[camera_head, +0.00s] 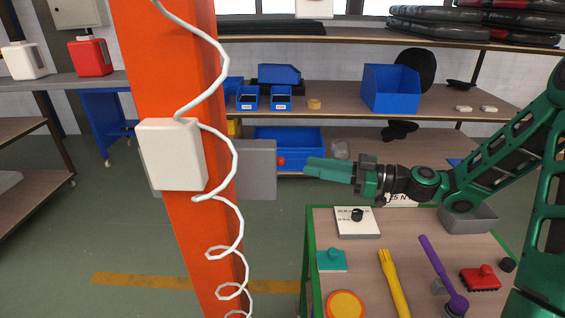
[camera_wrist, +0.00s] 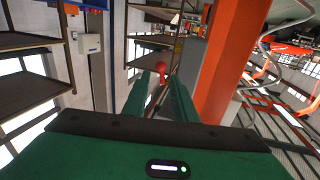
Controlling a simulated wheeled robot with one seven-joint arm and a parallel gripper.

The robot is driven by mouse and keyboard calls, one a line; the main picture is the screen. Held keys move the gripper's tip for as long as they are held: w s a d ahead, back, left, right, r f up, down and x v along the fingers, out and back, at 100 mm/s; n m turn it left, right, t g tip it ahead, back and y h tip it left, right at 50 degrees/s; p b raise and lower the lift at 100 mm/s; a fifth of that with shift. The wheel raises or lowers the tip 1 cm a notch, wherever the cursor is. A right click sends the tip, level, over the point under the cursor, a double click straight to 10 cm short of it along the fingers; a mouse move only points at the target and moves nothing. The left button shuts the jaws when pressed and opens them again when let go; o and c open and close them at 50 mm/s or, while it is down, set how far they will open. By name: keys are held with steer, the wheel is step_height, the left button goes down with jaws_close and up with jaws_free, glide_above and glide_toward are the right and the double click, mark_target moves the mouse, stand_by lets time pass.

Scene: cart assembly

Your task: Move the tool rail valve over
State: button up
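A small red round knob (camera_head: 281,160), which looks like the valve, sits at the face of a grey panel (camera_head: 262,185) beside the orange post. My gripper (camera_head: 312,168) is level with the knob and just right of it, pointing left toward it. In the wrist view, my gripper's two green fingers (camera_wrist: 160,90) are apart with nothing between them. The red valve (camera_wrist: 161,67) shows just beyond the fingertips, with a red stem below its round head. I see a gap between the gripper and the knob in the head view. The valve's mounting is too small to make out.
An orange post (camera_head: 180,80) with a white box (camera_head: 172,155) and a coiled white cable stands left of the panel. Below my arm is a green-edged cart (camera_head: 325,280) with a yellow tool, a purple tool and a red brush. Shelves with blue bins (camera_head: 391,90) stand behind.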

mark_target(280, 163)
steer(key=x, duration=1)
steer(key=shift+a, duration=0.1)
